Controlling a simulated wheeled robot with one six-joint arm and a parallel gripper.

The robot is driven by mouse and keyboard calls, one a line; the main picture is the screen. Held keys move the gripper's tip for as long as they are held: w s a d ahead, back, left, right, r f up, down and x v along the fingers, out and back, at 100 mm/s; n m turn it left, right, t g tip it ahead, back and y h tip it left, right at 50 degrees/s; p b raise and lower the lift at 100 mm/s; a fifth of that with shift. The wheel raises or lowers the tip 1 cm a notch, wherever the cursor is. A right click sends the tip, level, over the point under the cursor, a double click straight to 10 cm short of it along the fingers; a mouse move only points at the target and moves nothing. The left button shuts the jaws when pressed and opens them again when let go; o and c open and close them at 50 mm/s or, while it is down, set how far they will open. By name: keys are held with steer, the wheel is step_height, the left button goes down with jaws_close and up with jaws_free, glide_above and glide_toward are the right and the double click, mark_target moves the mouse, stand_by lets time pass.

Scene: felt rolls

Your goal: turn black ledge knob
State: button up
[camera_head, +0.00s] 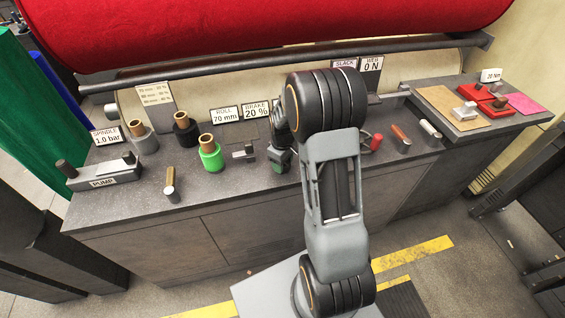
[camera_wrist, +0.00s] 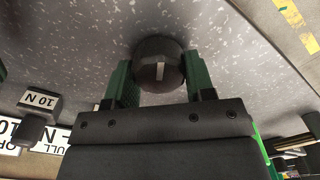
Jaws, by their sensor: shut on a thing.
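The black ledge knob (camera_wrist: 158,65) is round, dark and faceted, with a short white line on its face, in the upper middle of the wrist view. My gripper (camera_wrist: 158,74) has its green fingers on either side of the knob and is shut on it. The white line points roughly straight up and down in that view. In the head view my gripper (camera_head: 281,157) is low over the grey speckled worktop, left of my forearm. The knob is hidden there behind the gripper and arm.
A green ring roll (camera_head: 211,156), a black ring roll (camera_head: 185,133) and a small grey clamp (camera_head: 244,152) stand left of my gripper. A red-handled part (camera_head: 375,142) is right of my arm. The red felt roll (camera_head: 260,30) spans the back.

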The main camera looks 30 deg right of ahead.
steer(key=shift+n, duration=0.4)
steer(key=o, duration=0.9)
step_height(320, 180, up, 14)
steer(key=shift+f, duration=0.1)
stand_by(0.4)
stand_by(0.5)
